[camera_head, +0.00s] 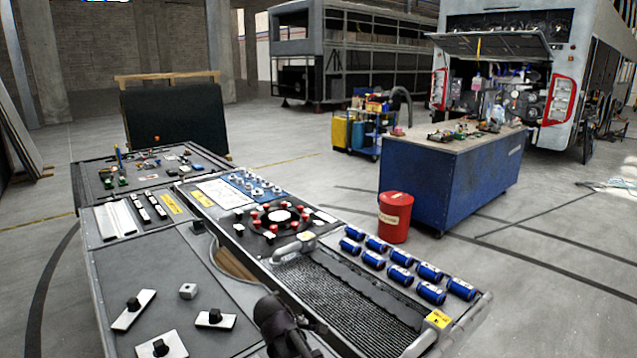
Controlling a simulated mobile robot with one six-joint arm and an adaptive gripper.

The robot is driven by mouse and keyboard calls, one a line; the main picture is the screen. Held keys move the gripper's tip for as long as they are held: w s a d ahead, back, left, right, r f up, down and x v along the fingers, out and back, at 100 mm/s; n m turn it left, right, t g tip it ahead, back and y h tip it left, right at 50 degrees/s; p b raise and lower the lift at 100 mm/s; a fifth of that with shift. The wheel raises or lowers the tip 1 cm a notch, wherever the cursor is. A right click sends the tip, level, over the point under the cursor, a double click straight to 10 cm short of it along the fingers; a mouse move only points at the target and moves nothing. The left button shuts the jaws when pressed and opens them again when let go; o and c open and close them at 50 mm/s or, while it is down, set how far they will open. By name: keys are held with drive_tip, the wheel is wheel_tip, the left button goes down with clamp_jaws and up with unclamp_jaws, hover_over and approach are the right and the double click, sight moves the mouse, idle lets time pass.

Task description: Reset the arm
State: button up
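A dark part of my arm shows at the bottom edge of the head view, right of centre-left, over the near edge of the workbench (160,262). The end that shows there seems to be my gripper (284,322), but its fingers cannot be made out. I cannot tell whether it is open or shut, and no held thing can be seen. The rest of the arm is cut off by the bottom of the picture.
A black ribbed conveyor (345,300) lies right of my arm, with several blue cans (400,275) beyond it. Red-capped pieces ring a round dial (279,216). Small blocks and plates (215,319) lie left. A red bucket (395,218) stands by a blue bench (440,185).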

drive_tip(key=s+d+m+g, duration=0.1)
drive_tip(key=d+m, duration=0.1)
drive_tip(key=d, duration=0.2)
drive_tip(key=s+d+m+g+p, duration=0.1)
drive_tip(key=s+d+m, duration=0.1)
drive_tip(key=d, duration=0.1)
drive_tip(key=s+d+m+y+p, duration=0.1)
drive_tip(key=d+m, duration=0.1)
drive_tip(key=d, duration=0.2)
drive_tip(key=shift+s+d+r+m+g, duration=0.25)
drive_tip(key=shift+d+r+m+g, duration=0.05)
drive_tip(key=shift+r+m+g, duration=0.1)
drive_tip(key=s+d+r+m+g+y+p, duration=0.1)
drive_tip(key=s+d+m+g+y+p, duration=0.1)
drive_tip(key=s+d+m, duration=0.5)
drive_tip(key=d+m+y, duration=0.1)
drive_tip(key=d, duration=0.2)
drive_tip(key=shift+s+r+m+p, duration=0.3)
drive_tip(key=shift+p, duration=0.1)
